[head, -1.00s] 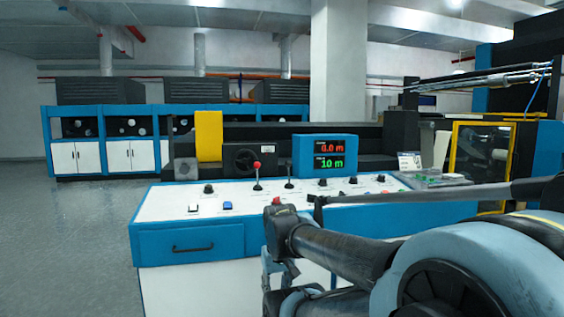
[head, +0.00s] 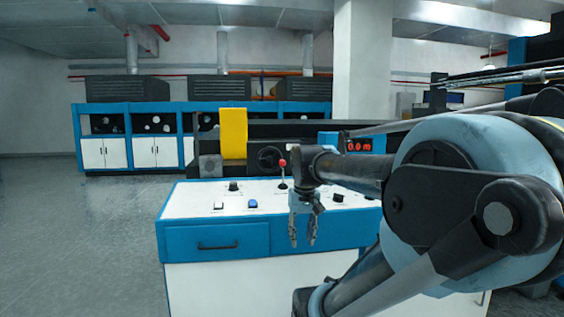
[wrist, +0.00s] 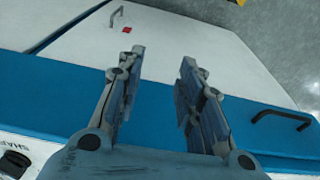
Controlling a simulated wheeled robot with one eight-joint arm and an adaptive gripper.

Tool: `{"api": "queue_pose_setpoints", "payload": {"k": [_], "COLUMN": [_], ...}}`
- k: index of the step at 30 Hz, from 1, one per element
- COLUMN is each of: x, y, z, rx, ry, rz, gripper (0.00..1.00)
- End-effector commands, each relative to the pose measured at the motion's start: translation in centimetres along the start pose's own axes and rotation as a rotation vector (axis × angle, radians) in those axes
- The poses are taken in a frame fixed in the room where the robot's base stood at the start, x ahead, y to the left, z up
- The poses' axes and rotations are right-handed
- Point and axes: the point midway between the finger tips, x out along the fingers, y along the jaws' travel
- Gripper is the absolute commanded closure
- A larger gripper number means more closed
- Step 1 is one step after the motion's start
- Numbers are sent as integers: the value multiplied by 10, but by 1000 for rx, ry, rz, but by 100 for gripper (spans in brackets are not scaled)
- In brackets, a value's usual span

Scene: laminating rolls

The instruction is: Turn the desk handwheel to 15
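The control desk (head: 215,236) has a white top and a blue front with a drawer. A dark round wheel (head: 269,158) on a black mount shows behind the desk top; I cannot tell whether it is the desk handwheel. I cannot read any scale on it. My gripper (head: 302,240) hangs fingers-down in front of the desk's front edge, apart from the wheel. The wrist view shows my gripper (wrist: 160,60) open and empty, with the desk front beyond it.
On the desk stand a red-topped lever (head: 283,172), a black knob (head: 233,186) and a blue button (head: 252,205). A yellow upright part (head: 233,134) rises behind. My arm covers the desk's right side. Open floor (head: 75,235) lies to the left.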

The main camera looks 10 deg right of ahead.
Motion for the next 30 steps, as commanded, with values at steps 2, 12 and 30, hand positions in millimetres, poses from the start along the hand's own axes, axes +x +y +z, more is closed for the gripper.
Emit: {"api": "queue_pose_setpoints", "payload": {"k": [2, 12, 30], "x": [-30, -133, -256], "y": [0, 2, 5], "z": [-30, -144, -329], "rx": [0, 3, 11], "ry": [-9, -49, -120], "rz": [1, 4, 11], "gripper": [66, 66, 66]}}
